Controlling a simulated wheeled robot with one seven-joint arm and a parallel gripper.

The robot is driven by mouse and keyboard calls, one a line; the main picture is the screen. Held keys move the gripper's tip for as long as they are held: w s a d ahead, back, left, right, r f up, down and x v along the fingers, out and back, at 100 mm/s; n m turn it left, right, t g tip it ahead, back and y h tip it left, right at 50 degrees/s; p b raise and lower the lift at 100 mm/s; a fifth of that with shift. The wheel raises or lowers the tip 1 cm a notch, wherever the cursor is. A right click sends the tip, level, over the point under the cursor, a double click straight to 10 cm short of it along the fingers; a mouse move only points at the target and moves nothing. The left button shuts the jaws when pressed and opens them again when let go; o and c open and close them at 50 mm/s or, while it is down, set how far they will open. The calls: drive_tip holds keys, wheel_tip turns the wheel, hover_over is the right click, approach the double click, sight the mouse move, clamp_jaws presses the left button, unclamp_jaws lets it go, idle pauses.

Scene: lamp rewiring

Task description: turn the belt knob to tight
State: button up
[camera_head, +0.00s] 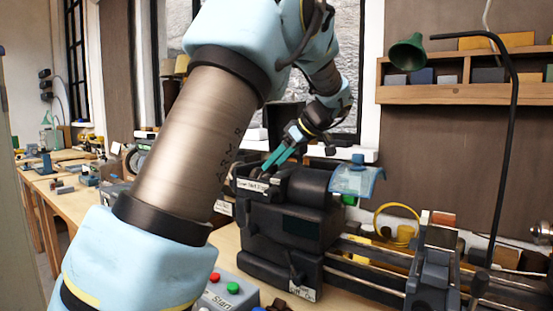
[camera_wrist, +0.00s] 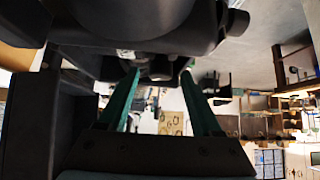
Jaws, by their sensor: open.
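The dark grey lathe headstock (camera_head: 300,215) stands on the bench in the head view. A white label (camera_head: 252,185) is on its upper left end; its small print is hard to read. My gripper (camera_head: 268,167) has teal fingers and reaches down to the headstock top, just behind this label. In the wrist view, the fingers of my gripper (camera_wrist: 161,72) are apart, with a small dark rounded part (camera_wrist: 160,67) between or just beyond their tips. This may be the belt knob, but I cannot tell whether the fingers touch it. The knob's setting is hidden.
A translucent blue guard (camera_head: 358,181) sits at the headstock's right, above the lathe bed (camera_head: 370,270). A black bent lamp arm (camera_head: 510,110) rises at the right. A control box (camera_head: 226,292) with red and green buttons is in front. A shelf (camera_head: 465,93) hangs behind.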

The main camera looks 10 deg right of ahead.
drive_tip(key=shift+a+f, duration=0.1)
drive_tip(key=shift+c, duration=0.3)
clamp_jaws()
